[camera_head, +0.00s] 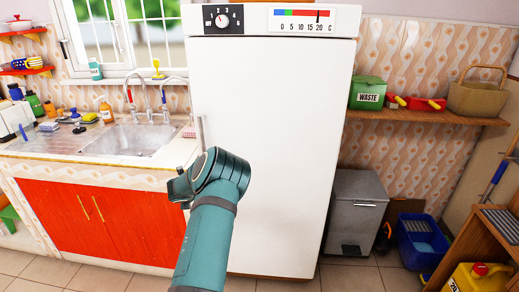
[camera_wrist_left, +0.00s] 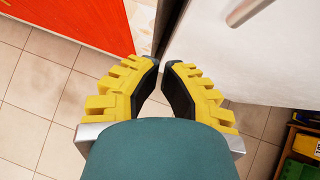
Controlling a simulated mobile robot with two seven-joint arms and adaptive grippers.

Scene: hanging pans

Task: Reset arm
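My left arm rises from the bottom of the head view, in front of the white fridge (camera_head: 270,130). Its dark joint is in front of the fridge's lower left part, and the fingers cannot be made out there. In the left wrist view my left gripper (camera_wrist_left: 162,72) has two yellow fingers with black pads. A gap with nothing in it shows between the pads. The fingers are in front of the floor (camera_wrist_left: 30,120), between the red cabinet (camera_wrist_left: 85,20) and the fridge (camera_wrist_left: 235,60). My right gripper is not in view.
A sink (camera_head: 132,139) and cluttered counter are at left. A shelf (camera_head: 425,117) with a green waste box (camera_head: 367,94) and a basket (camera_head: 478,97) is at right. Below stand a grey bin (camera_head: 355,212) and a blue crate (camera_head: 422,241). The fridge handle (camera_wrist_left: 248,10) sticks out.

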